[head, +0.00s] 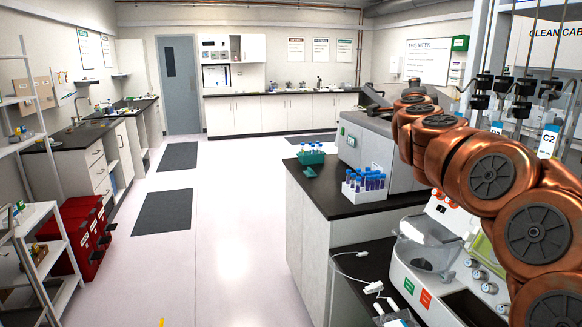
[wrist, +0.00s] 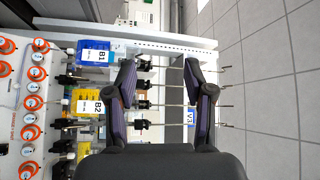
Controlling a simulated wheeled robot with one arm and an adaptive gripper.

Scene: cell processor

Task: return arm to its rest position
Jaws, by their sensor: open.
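My gripper (wrist: 160,88) is open and empty in the wrist view, its two dark fingers spread apart. Behind and between the fingers are thin metal rods with black clamps (wrist: 142,105) and a small V3 label (wrist: 190,118). Nothing is held between the fingertips.
The cell processor (head: 445,265) stands at the lower right, close under my arm. A white rack of blue-capped tubes (head: 365,186) and a green rack (head: 311,156) stand on the dark counter (head: 335,200). Red drawers (head: 85,240) are at left. The middle floor is clear.

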